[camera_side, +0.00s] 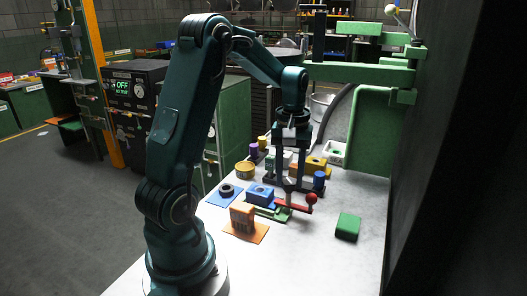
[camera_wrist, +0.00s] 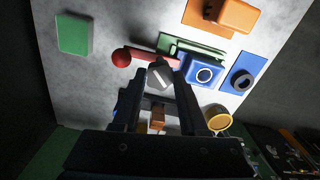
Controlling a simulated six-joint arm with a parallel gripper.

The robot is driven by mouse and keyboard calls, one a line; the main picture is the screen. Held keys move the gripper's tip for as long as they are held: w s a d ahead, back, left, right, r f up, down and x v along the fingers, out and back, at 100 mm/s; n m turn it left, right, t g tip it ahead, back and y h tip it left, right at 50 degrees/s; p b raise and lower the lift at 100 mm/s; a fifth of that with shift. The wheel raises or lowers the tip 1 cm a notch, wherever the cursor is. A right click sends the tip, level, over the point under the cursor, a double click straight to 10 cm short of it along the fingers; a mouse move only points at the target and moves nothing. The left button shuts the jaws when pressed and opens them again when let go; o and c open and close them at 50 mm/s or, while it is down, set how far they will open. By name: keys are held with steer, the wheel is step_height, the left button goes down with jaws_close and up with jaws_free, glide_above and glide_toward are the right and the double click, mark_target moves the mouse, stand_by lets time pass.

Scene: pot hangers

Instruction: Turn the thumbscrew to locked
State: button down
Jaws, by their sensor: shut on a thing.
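The thumbscrew appears to be the grey round knob (camera_wrist: 160,73) with a pale line across its top, between my fingertips in the wrist view. My gripper (camera_wrist: 159,80) is closed around it from both sides. The red lever ends in a red ball (camera_wrist: 121,58), which also shows in the side view (camera_side: 311,199). I see no readable locked mark near the knob.
A blue block (camera_wrist: 203,72) with a white ring sits close to my right finger in the wrist view. An orange block (camera_side: 242,216), a dark ring (camera_side: 226,189) and a yellow cylinder (camera_side: 245,168) stand nearby. A green block (camera_side: 348,226) lies apart; the front table is clear.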

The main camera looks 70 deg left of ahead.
mark_target(289, 181)
steer(key=m, duration=0.5)
steer(key=shift+d+m, duration=0.1)
steer(key=shift+m, duration=0.2)
steer(key=m, duration=0.5)
steer(key=shift+s+m, duration=0.1)
steer(key=shift+m, duration=0.3)
steer(key=shift+c, duration=2.2)
jaws_free()
steer(key=shift+r, duration=0.15)
steer(key=shift+r, duration=2.45)
